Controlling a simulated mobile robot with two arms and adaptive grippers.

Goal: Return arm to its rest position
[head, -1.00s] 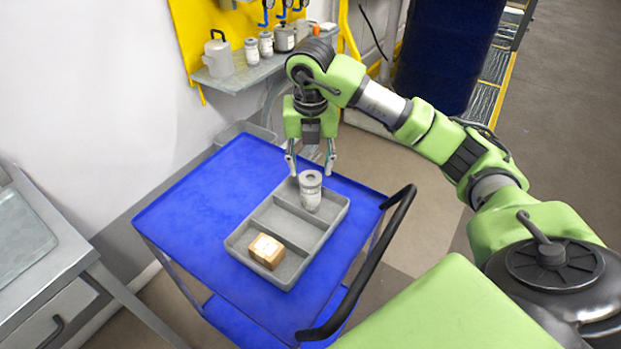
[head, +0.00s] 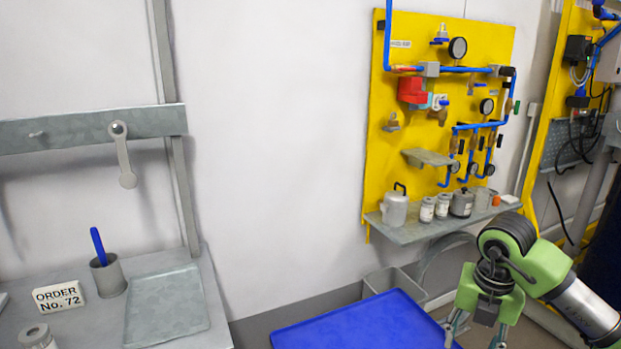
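My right arm comes in from the lower right. The grey tray on the cart is out of view. My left gripper is not in view.
A yellow panel (head: 430,110) with blue pipes and gauges hangs on the wall. Its shelf (head: 405,232) holds several canisters behind the gripper. At left, a grey workbench (head: 80,325) carries an order sign (head: 59,297), a cup (head: 109,277) and a labelled canister (head: 38,336).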

